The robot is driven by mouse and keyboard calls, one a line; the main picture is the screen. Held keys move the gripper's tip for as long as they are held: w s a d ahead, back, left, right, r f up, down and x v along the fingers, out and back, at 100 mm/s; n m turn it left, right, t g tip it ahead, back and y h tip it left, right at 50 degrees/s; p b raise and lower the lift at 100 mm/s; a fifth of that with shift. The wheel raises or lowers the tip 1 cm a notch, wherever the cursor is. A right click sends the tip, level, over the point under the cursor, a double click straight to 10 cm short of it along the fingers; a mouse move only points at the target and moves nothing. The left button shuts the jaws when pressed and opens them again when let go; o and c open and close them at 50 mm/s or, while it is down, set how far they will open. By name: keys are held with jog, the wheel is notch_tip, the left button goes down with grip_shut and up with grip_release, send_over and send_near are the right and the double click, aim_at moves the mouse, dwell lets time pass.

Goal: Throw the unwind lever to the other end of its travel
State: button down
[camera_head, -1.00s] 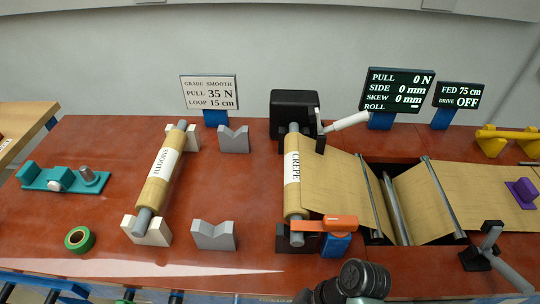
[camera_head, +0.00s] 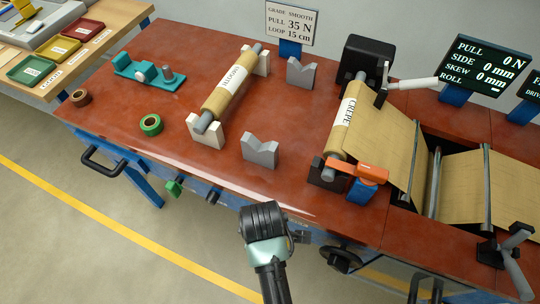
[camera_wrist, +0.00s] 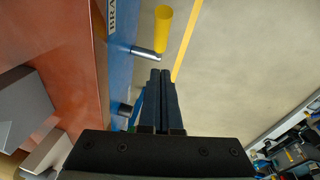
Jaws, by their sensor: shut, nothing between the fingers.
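My gripper (camera_wrist: 161,80) is shut and empty, with its black fingers together in the wrist view. It is beside the table's blue front, close to a metal rod (camera_wrist: 146,53) and a yellow grip (camera_wrist: 163,27). A partly cut-off label reading "BRA" (camera_wrist: 113,14) is beside them. In the head view my dark wrist (camera_head: 262,220) is in front of the table edge; the fingers cannot be made out there. No lever is readably marked unwind. An orange lever (camera_head: 355,170) lies across a blue block by the crepe roll (camera_head: 345,125). A white-handled lever (camera_head: 412,84) stands by the black box.
The red table (camera_head: 215,160) bears a smooth roll (camera_head: 226,88) on V-blocks, a grey V-block (camera_head: 260,150), green tape (camera_head: 151,125) and a teal fixture (camera_head: 150,73). A green knob (camera_head: 174,188) and a black handle (camera_head: 104,163) jut from the front. Floor is clear at front left.

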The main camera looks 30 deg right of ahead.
jog(key=shift+s+d+f, duration=0.2)
jog(key=shift+d+f, duration=0.2)
jog(key=shift+f, duration=0.5)
jog(key=shift+s+d+f, duration=0.15)
jog(key=shift+d+f, duration=0.2)
jog(key=shift+f, duration=0.5)
jog(key=shift+s+d+f, duration=0.2)
jog(key=shift+d+f, duration=0.2)
jog(key=shift+f, duration=0.5)
jog(key=shift+s+d+f+t+y+b, duration=0.3)
jog(key=shift+s+d+f+t+y, duration=0.3)
jog(key=shift+s+f+t, duration=0.2)
jog(key=shift+s+d+f+t+y+b, duration=0.25)
jog(key=shift+s+f+t+y+b, duration=0.2)
jog(key=shift+b, duration=0.2)
jog(key=shift+s+d+f+t+y+b, duration=0.25)
jog(key=shift+f+t+y+b, duration=0.1)
jog(key=shift+f+t+b, duration=0.25)
jog(key=shift+s+d+f+b, duration=0.2)
jog(key=shift+f+b, duration=0.2)
jog(key=shift+s, duration=0.1)
